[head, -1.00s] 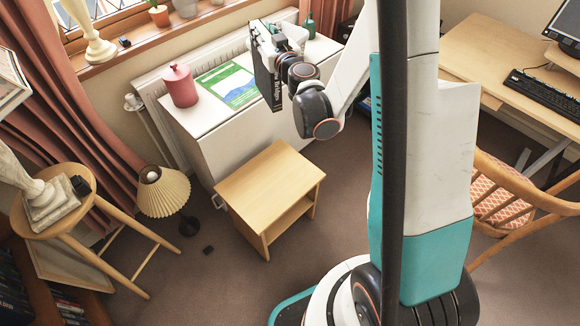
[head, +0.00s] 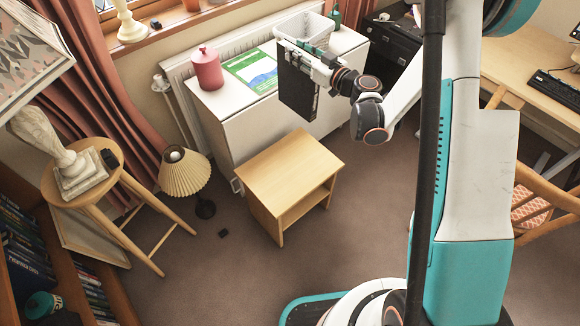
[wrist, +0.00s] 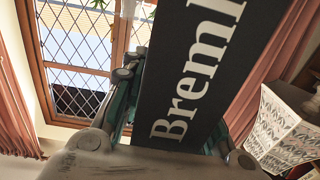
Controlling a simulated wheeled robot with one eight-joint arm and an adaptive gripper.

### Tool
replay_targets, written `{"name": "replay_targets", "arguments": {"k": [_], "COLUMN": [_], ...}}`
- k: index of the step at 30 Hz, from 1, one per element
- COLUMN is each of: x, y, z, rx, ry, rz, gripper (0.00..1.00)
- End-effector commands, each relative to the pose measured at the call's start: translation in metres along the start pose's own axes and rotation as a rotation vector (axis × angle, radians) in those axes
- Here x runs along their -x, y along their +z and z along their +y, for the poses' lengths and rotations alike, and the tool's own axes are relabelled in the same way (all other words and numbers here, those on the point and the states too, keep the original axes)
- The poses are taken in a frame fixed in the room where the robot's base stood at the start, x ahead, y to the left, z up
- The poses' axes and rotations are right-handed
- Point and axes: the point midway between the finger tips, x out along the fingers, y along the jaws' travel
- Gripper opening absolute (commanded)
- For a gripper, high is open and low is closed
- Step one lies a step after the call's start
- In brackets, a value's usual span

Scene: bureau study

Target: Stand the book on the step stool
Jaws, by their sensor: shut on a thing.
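My gripper (head: 308,50) is shut on a black book (head: 297,92) and holds it upright in the air by its top edge. In the wrist view the book (wrist: 190,75) fills the middle, its dark spine with white letters facing the camera. The step stool (head: 290,168), light wood with a flat bare top and a lower shelf, stands on the carpet in front of the white cabinet. The book hangs beyond the stool's back edge, in front of the cabinet and apart from the stool. The book's far side is hidden.
The white cabinet (head: 240,112) bears a red canister (head: 207,68), a green-and-blue booklet (head: 250,70) and a white bin (head: 306,27). A pleated lamp (head: 184,173) stands left of the stool, near a round wooden stool (head: 85,185).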

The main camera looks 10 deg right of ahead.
Motion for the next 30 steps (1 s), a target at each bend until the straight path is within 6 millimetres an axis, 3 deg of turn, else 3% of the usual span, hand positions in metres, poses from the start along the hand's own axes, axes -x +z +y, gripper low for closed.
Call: {"name": "replay_targets", "arguments": {"k": [6, 15, 23, 30], "x": [-0.019, -0.007, 0.002, 0.002], "y": [0.049, 0.101, 0.124, 0.172], "z": [-0.062, -0.125, -0.142, -0.143], "rx": [-0.001, -0.002, -0.002, -0.002], "ry": [-0.315, -0.643, -0.742, -0.744], "rz": [0.001, 0.000, -0.001, -0.001], "gripper": [0.00, 0.00, 0.00, 0.00]}}
